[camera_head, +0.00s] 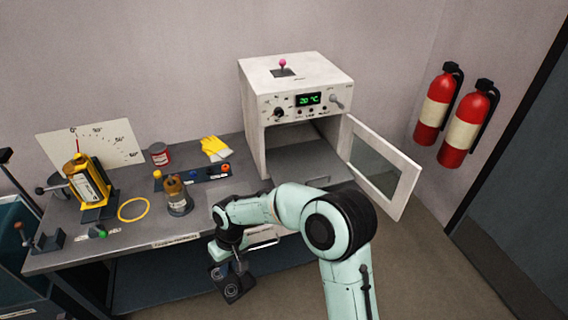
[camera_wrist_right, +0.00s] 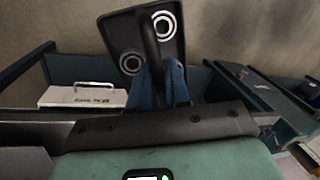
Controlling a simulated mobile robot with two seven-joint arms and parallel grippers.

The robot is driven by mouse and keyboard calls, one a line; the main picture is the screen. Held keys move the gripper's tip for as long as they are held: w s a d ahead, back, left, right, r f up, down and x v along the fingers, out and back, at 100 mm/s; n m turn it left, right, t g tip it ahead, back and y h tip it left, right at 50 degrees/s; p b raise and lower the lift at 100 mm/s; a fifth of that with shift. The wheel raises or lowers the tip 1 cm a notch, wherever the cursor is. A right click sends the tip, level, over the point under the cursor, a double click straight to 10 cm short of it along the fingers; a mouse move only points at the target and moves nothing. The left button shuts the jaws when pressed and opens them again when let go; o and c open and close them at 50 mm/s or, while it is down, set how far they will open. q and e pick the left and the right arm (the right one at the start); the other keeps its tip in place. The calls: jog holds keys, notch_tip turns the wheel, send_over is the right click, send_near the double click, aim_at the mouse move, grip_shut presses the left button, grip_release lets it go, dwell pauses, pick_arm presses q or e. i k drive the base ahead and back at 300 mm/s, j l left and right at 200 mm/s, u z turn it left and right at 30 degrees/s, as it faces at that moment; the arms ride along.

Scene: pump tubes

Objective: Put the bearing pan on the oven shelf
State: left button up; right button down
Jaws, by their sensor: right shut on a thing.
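The bearing pan (camera_head: 238,291) is a small dark tray with ringed bearings on it. My right gripper (camera_head: 240,262) is shut on it and holds it low, in front of the bench's front edge. In the right wrist view the pan (camera_wrist_right: 148,42) shows two pale-ringed bearings, tilted in the picture, with the blue fingers (camera_wrist_right: 160,85) closed at its near side. The white oven (camera_head: 296,80) stands at the back right, its door (camera_head: 383,165) swung open to the right. The grey oven shelf (camera_head: 312,160) shows inside, partly hidden by my right arm. My left gripper is not in view.
The open door juts out right of the oven mouth. Two fire extinguishers (camera_head: 466,125) hang on the right wall.

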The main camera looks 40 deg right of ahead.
aim_at(301, 169)
jog(key=u, duration=1.2)
jog(key=k+l+u, duration=0.1)
jog(key=u, duration=0.15)
jog(key=k+l+u, duration=0.25)
jog(key=k+l, duration=0.45)
jog(key=l, duration=0.15)
jog(key=k+l, duration=0.5)
jog(key=l, duration=0.15)
jog(key=k+l, duration=0.45)
jog(key=l, duration=0.15)
jog(key=k+l, duration=0.5)
jog(key=l, duration=0.15)
jog(key=i+l, duration=0.2)
jog(key=i, duration=0.15)
